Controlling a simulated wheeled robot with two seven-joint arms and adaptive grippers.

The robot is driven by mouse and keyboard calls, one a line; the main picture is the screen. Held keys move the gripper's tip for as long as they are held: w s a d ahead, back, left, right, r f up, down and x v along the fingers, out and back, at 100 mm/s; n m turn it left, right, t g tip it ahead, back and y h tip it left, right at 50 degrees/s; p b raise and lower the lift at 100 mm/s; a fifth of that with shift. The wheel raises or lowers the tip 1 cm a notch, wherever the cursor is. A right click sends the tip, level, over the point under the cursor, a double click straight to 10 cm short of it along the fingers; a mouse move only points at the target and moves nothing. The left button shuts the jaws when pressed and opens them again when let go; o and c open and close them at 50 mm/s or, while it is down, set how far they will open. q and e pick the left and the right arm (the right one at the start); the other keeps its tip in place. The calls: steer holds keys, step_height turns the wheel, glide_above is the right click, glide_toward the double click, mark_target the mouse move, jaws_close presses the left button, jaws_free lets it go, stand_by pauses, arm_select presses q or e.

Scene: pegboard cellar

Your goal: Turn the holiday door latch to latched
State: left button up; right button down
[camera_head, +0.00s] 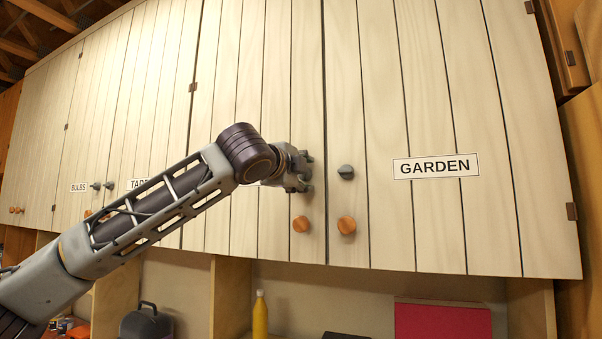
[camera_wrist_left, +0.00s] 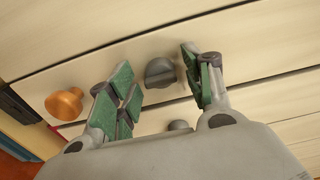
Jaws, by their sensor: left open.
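My left gripper (camera_head: 304,171) is at the cabinet door left of the GARDEN door, near its right edge, with the arm coming in from the left. In the left wrist view its fingers (camera_wrist_left: 158,76) are open, one on each side of a dark grey latch knob (camera_wrist_left: 160,73). The knob's raised ridge runs roughly from finger to finger; I cannot tell whether the fingers touch it. In the head view the gripper hides this latch, and my arm covers most of that door's label, so its name cannot be read. My right gripper is not in view.
The GARDEN door (camera_head: 440,220) is just to the right, with its own grey latch (camera_head: 346,172), also partly visible in the wrist view (camera_wrist_left: 178,125). Orange knobs (camera_head: 301,224) (camera_head: 346,225) sit below the latches. A yellow bottle (camera_head: 260,316) stands in the shelf below.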

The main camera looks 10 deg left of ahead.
arm_select(q)
steer(key=c, duration=1)
